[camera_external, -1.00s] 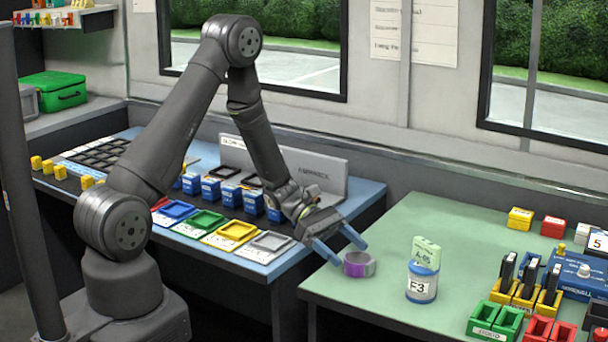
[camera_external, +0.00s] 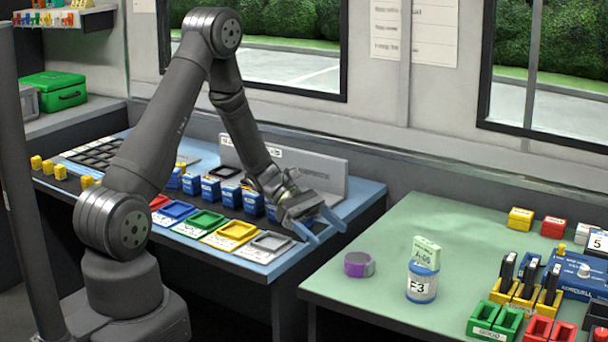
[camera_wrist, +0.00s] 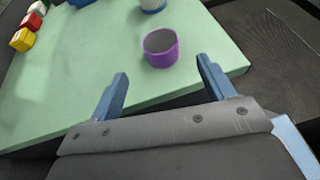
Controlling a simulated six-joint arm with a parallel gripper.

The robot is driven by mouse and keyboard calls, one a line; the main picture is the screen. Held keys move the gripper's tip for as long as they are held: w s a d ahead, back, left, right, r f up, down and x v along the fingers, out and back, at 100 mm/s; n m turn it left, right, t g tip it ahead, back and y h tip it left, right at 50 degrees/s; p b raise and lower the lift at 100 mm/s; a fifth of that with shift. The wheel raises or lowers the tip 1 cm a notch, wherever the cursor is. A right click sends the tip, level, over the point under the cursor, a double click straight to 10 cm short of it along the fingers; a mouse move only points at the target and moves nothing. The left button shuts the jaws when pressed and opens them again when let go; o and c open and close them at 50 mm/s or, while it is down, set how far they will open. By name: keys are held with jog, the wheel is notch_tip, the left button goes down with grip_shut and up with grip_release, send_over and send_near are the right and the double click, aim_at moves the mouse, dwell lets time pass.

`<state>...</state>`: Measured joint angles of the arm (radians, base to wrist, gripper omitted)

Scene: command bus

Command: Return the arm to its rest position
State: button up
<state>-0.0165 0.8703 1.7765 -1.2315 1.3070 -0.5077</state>
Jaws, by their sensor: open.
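My gripper (camera_external: 327,230) is open and empty, with its blue fingers apart above the right front corner of the blue table (camera_external: 345,205). In the wrist view my gripper (camera_wrist: 163,92) shows both fingers spread with nothing between them. A purple ring-shaped cup with a grey inside (camera_external: 358,264) stands on the green table (camera_external: 420,220), to the right of and apart from my fingers. The purple cup also shows in the wrist view (camera_wrist: 160,55), beyond the fingertips.
A jar marked F3 (camera_external: 422,285) with a green block (camera_external: 427,250) on top stands right of the purple cup. Coloured trays (camera_external: 236,232) and several blue boxes (camera_external: 210,188) fill the blue table. A gap separates the two tables.

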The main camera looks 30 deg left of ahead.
aim_at(359, 258)
jog(key=x, duration=1.1)
jog(key=shift+d+f, duration=0.15)
jog(key=shift+f, duration=0.05)
notch_tip(359, 258, up, 2)
jog(key=shift+r, duration=0.8)
